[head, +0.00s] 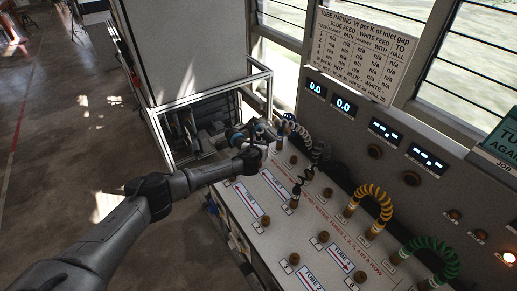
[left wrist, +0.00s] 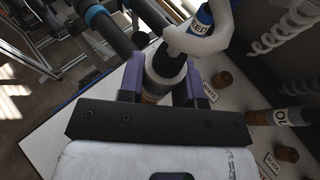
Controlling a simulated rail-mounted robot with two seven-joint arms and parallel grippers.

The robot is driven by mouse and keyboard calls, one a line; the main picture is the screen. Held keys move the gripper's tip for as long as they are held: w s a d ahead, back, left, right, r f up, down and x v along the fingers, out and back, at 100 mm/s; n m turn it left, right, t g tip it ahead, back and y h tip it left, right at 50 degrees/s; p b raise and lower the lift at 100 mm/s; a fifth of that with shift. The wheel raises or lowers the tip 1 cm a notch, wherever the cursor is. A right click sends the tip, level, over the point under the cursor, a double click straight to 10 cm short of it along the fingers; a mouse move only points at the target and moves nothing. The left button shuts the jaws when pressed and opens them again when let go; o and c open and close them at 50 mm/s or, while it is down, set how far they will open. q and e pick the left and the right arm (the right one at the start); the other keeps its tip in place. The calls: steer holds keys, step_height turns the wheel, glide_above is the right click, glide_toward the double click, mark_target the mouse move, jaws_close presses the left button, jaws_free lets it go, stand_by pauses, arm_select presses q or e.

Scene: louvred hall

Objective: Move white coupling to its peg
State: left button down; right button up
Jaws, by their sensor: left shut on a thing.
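My left gripper (head: 258,133) reaches over the far end of the bench panel in the head view. In the left wrist view its two purple fingers (left wrist: 160,88) are shut on a dark coupling with a white band (left wrist: 164,66), which I take to be the white coupling. A thick white hose (left wrist: 192,42) curves beside its top. A little brown shows below the coupling; whether it is seated on a peg I cannot tell. A bare brown peg (left wrist: 222,78) stands to the right, beside a label reading WHITE (left wrist: 210,92). My right gripper is not in view.
A blue coupling (left wrist: 204,18) stands close behind the held one. A metal frame (head: 205,95) borders the far end.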

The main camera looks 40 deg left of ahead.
arm_select(q)
steer(key=shift+r+p, duration=0.6)
steer(key=shift+r, duration=0.25)
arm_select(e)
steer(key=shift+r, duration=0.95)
arm_select(q)
steer(key=shift+f, duration=0.1)
